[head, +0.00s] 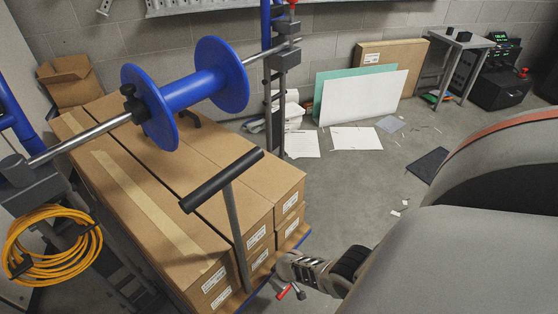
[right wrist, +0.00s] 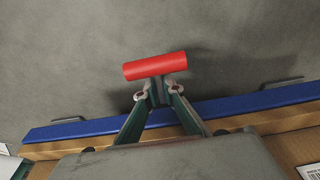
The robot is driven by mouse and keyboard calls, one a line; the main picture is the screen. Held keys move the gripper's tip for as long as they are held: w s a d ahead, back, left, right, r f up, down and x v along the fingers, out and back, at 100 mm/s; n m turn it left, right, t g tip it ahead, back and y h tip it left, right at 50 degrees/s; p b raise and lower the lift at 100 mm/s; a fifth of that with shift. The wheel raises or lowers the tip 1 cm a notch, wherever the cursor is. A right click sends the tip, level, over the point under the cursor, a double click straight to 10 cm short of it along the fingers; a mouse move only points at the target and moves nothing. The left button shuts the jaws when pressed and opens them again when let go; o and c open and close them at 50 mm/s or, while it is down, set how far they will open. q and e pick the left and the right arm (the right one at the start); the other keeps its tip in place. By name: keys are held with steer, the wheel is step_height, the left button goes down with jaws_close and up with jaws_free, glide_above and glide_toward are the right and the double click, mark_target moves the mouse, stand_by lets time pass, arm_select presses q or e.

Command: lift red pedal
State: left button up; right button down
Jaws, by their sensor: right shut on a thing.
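The red pedal (right wrist: 155,66) is a short red cylinder, lying crosswise beyond my fingertips in the right wrist view. A small part of the red pedal (head: 282,295) also shows in the head view, low beside the cart's near end. My right gripper (right wrist: 157,93) is shut on the red pedal, with its fingertips closed together just behind the cylinder. The exact contact at the fingertips is partly hidden. In the head view my right arm reaches down to it from the lower right. My left gripper is not in view.
A blue-edged cart (right wrist: 70,130) carries stacked cardboard boxes (head: 170,190). Its upright handle with a dark grip (head: 222,181) stands near my right arm. A blue spool (head: 205,88) hangs on a bar above the boxes. Open floor (head: 340,200) lies to the right, with a dark mat (head: 429,166).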

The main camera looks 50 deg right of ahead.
stand_by(0.4)
steer(key=c, duration=2.2)
jaws_free()
steer(key=shift+o, duration=0.2)
steer(key=shift+r, duration=0.25)
steer(key=v, duration=1.1)
steer(key=shift+r, duration=0.25)
